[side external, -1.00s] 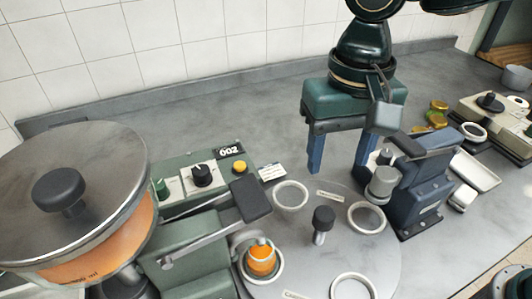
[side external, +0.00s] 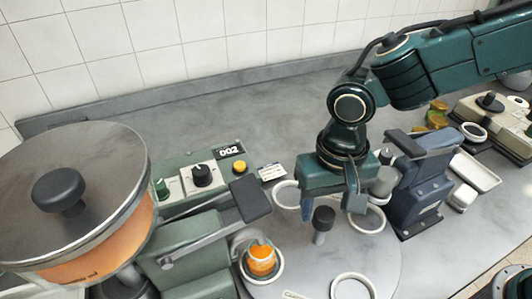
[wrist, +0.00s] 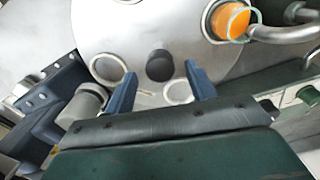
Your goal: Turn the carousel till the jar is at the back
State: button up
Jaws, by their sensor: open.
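The carousel (side external: 378,262) is a flat grey disc with white ring seats and a dark central knob (side external: 323,217). The jar (side external: 262,261), with orange contents, sits in a seat at the disc's left front in the side view, beside the filling machine. In the wrist view the jar (wrist: 230,20) is at the upper right, next to a curved metal pipe. My gripper (side external: 333,208) is open and empty, low over the disc by the knob. In the wrist view the knob (wrist: 160,65) appears between the two blue fingertips, without clear contact. One seat is partly hidden behind my gripper.
A green filling machine (side external: 195,240) with a large orange-filled hopper (side external: 105,245) stands at the left. A blue device (side external: 420,185) stands close to the right of the disc. Small jars (side external: 437,112) and a white tray (side external: 472,170) lie farther right. The back counter is clear.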

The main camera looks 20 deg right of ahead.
jog(key=shift+f, duration=1.1)
grip_shut()
